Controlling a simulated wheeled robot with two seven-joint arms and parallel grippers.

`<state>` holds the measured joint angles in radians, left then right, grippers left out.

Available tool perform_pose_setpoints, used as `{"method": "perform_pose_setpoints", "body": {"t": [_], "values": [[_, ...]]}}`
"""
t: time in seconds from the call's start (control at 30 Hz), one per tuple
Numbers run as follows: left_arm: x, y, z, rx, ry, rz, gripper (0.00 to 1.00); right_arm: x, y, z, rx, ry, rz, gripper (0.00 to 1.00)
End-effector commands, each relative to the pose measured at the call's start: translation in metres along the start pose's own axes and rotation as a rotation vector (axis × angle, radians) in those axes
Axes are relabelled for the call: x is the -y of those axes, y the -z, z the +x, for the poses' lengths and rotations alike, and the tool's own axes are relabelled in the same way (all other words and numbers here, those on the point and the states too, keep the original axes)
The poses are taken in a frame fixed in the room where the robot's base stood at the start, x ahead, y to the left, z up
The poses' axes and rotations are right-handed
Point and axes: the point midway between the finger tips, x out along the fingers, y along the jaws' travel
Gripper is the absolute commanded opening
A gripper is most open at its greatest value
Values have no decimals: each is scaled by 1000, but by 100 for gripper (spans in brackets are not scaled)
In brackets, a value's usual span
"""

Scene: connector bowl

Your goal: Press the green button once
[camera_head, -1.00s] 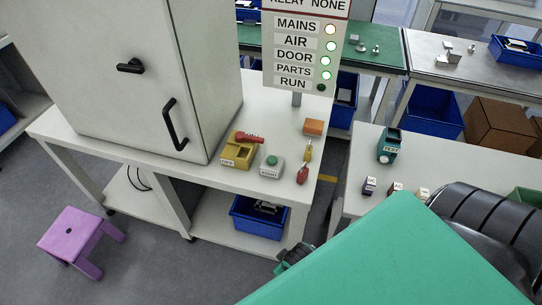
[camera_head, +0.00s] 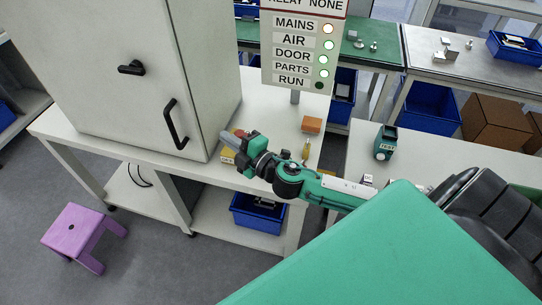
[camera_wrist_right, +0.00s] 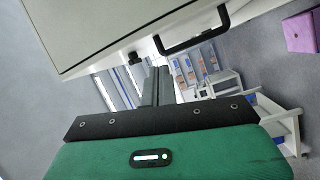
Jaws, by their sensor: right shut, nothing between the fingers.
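My right gripper (camera_head: 229,138) reaches in from the right over the white bench (camera_head: 215,174), its fingers shut and empty, pointing left toward the cabinet. Its shut fingers also show in the right wrist view (camera_wrist_right: 156,84). The green button on its small pale box is hidden behind my right gripper and wrist in the head view, and I do not see it in the wrist view. I cannot tell whether the gripper touches anything. A yellow switch block (camera_head: 227,157) shows partly beside the gripper. My left gripper is not in view.
The cabinet (camera_head: 140,60) stands left of the gripper, with a black handle (camera_head: 174,124) facing it. An orange block (camera_head: 312,125) and a yellow-handled tool (camera_head: 307,149) lie to the right. The sign panel (camera_head: 301,45) has its RUN lamp dark and its other lamps lit.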

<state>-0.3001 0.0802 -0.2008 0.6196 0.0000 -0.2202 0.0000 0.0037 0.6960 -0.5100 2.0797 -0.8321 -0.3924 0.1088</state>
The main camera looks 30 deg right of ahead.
Motion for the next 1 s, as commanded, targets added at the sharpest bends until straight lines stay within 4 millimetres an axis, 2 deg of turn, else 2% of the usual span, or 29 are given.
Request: {"method": "perform_pose_setpoints", "body": {"t": [0.13,0.27,0.37,0.5,0.7,0.83,1.0], "values": [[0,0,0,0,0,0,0,-5,5,14,-216,24,-265,0],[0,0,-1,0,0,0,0,4,-4,17,-383,96,-493,0],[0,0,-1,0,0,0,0,15,-24,15,-492,185,-664,0],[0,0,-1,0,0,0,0,26,-70,4,-607,351,-886,0],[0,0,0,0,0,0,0,30,-139,-17,-684,580,-1089,0],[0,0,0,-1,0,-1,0,29,-162,-26,-698,660,-1142,0],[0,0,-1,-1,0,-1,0,28,-173,-31,-703,695,-1164,0]]}}
